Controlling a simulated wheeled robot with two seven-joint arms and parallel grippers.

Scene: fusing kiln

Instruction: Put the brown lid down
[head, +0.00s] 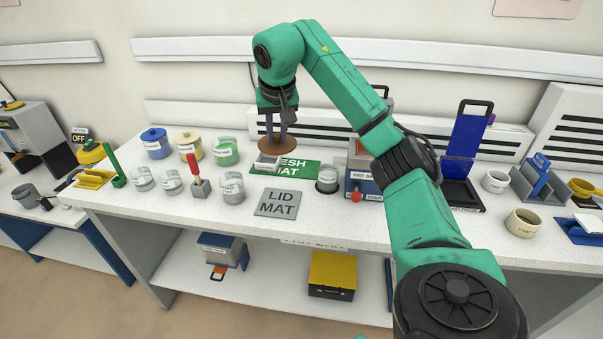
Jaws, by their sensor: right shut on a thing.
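The brown lid (270,147) is a round disc under my right gripper (276,125). My right gripper is shut on the lid from above, with its fingers pointing down. The lid looks level and shows at the back left corner of the green fresh mat (300,168); I cannot tell whether it hangs just above the surface or touches something. The grey lid mat (282,203) lies in front of it, bare and flat on the bench. My left gripper is not in view.
Left are jars, including a blue-lidded jar (156,145), a green jar (224,152) and a red-handled tool (197,178).

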